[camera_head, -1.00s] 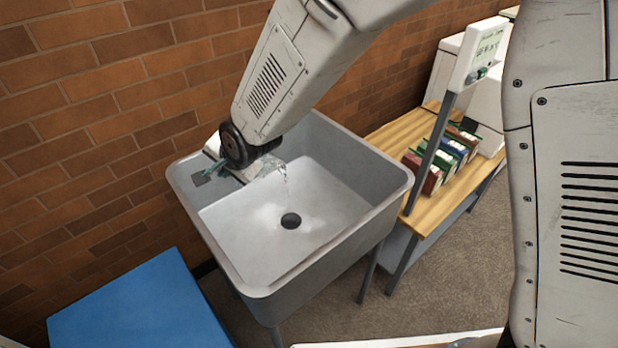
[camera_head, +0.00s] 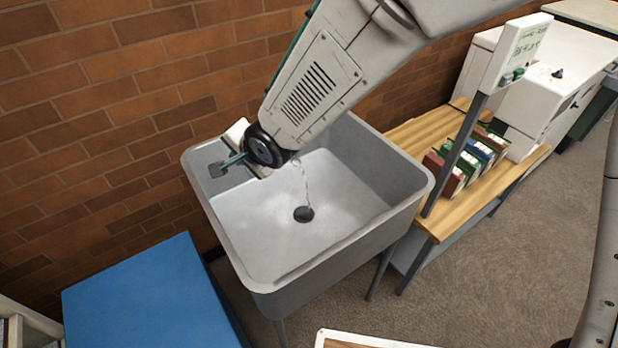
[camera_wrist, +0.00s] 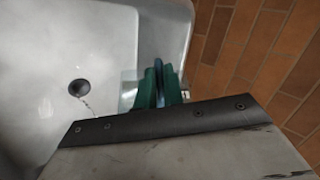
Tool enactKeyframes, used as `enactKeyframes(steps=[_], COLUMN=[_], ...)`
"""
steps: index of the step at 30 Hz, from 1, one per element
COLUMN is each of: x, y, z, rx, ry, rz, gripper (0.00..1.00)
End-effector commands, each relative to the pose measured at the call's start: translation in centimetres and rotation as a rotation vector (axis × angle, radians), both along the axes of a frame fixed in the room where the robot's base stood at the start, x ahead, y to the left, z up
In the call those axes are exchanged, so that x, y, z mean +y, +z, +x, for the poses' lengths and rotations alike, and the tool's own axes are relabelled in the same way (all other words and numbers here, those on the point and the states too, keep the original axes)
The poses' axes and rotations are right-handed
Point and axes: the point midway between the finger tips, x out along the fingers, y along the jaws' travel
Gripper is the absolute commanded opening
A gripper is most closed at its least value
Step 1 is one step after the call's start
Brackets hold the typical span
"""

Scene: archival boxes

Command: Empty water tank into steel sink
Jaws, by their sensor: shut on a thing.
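The steel sink (camera_head: 225,220) stands against the brick wall, with a dark round drain (camera_head: 303,214) in its floor. My gripper (camera_wrist: 158,78) is over the sink's wall-side rim, its green fingers shut on the water tank. In the wrist view the tank (camera_wrist: 128,90) is a pale, clear piece beside the fingers. In the head view my wrist hides most of it. The drain also shows in the wrist view (camera_wrist: 79,88). The water left inside the tank cannot be seen.
A wooden bench (camera_head: 420,135) with several bound books (camera_head: 465,160) stands right of the sink, with a grey post and sign panel (camera_head: 515,50). A blue-topped surface (camera_head: 150,295) is at lower left. Carpet is open at lower right.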

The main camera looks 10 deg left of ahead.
Motion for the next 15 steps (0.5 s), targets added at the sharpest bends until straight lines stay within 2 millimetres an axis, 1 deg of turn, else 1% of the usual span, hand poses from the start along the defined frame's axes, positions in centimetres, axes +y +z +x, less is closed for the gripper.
enactKeyframes(steps=[15], x=[0.22], y=[0.61], z=[-0.54], rx=[-0.006], ry=[0.015], rz=[0.063], gripper=[0.00])
